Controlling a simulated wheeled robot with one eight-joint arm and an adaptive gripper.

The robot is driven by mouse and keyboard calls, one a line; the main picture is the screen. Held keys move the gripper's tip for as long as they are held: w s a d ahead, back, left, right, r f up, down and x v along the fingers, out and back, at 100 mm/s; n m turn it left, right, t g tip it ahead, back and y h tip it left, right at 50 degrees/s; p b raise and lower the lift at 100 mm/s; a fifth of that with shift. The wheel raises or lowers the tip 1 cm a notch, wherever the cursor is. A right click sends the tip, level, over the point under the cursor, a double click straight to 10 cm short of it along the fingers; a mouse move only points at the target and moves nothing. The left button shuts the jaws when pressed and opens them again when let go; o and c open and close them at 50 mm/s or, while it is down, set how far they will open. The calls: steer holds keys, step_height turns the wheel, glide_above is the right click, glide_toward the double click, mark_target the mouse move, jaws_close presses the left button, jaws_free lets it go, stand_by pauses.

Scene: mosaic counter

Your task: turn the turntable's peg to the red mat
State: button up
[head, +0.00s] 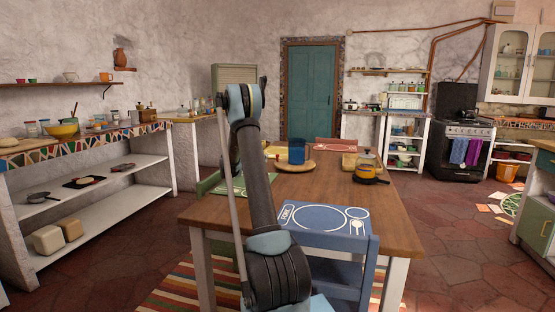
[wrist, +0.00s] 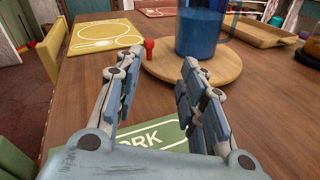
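The turntable is a round wooden disc (wrist: 225,75) on the wooden table, with a blue translucent vessel (wrist: 202,38) standing on it. The disc also shows in the head view (head: 296,167), beyond my arm. A small red peg (wrist: 149,47) stands at the disc's left edge in the wrist view, on the yellow mat's side. The red mat (wrist: 164,12) lies at the far side of the table; it also shows in the head view (head: 322,144). My gripper (wrist: 153,70) is open and empty. Its fingers are spread on the near side of the peg, apparently not touching it.
A yellow mat (wrist: 105,35) lies left of the peg, and a green mat (wrist: 170,138) lies under my gripper. A wooden tray (wrist: 258,32) stands right of the vessel.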

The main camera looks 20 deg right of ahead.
mark_target(277, 155)
steer(key=w+f, duration=0.1)
steer(key=w+f+n, duration=0.1)
steer(key=w+f+n+h, duration=0.1)
steer(key=shift+w+d+f, duration=0.15)
steer(key=shift+d+f, duration=0.15)
steer(key=shift+t, duration=0.3)
steer(key=x, duration=1.7)
steer(key=shift+d, duration=0.1)
